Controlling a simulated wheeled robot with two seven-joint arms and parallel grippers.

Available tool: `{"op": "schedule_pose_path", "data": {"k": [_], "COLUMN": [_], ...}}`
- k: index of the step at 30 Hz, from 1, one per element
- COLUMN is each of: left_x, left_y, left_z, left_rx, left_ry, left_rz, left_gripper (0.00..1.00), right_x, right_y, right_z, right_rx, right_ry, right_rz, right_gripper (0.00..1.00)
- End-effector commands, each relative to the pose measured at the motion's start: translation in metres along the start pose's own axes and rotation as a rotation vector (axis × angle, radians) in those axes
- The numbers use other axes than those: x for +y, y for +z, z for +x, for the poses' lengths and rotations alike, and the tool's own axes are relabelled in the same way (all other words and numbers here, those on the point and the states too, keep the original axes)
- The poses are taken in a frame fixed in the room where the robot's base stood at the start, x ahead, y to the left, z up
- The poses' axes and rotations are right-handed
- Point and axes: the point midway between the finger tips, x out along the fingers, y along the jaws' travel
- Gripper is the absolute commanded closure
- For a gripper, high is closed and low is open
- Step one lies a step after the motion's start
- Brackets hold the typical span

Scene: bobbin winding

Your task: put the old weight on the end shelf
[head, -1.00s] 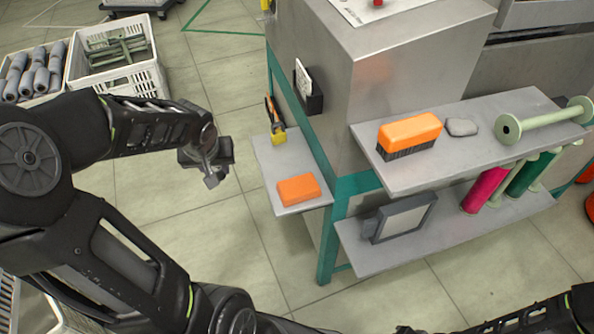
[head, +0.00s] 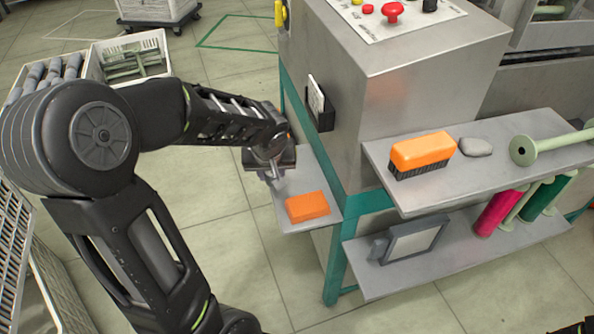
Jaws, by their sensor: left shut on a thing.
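My left gripper (head: 271,170) is shut over the back part of the small grey end shelf (head: 296,224) at the machine's left end. A small grey metal piece shows at its jaws, mostly hidden by the gripper; it fits the old weight, but its shape is not clear. I cannot tell whether it touches the shelf. An orange block (head: 307,207) lies on the shelf's front part, just right of and below the gripper.
The upper side shelf (head: 400,192) holds an orange brush (head: 422,153), a grey lump (head: 475,147) and a pale green spool (head: 524,150). The lower shelf (head: 375,284) holds a framed panel (head: 414,243) and colored bobbins (head: 497,211). Crates stand at left.

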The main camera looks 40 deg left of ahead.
Motion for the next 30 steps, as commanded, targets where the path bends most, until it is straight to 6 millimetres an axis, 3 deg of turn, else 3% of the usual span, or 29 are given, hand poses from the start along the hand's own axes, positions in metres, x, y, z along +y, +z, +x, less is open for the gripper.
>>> {"op": "schedule_pose_path", "data": {"k": [4, 17, 25, 30], "left_x": [0.018, 0.025, 0.066, 0.063], "left_y": [-0.005, -0.007, -0.016, -0.011], "left_z": [0.002, 0.003, 0.01, 0.021], "left_rx": [0.0, 0.0, -0.002, 0.0], "left_ry": [-0.001, -0.001, -0.002, -0.002], "left_rz": [0.002, 0.001, 0.003, 0.0], "left_gripper": [1.0, 1.0, 1.0, 1.0], "right_x": [0.0, 0.0, 0.001, 0.002], "right_y": [0.0, 0.0, 0.0, 0.0], "right_z": [0.001, 0.001, 0.002, 0.004], "right_rx": [0.0, 0.0, 0.0, 0.0], "right_ry": [0.0, 0.0, 0.0, 0.0], "right_rz": [0.0, 0.0, 0.0, 0.0], "right_gripper": [0.64, 0.64, 0.64, 0.64]}}
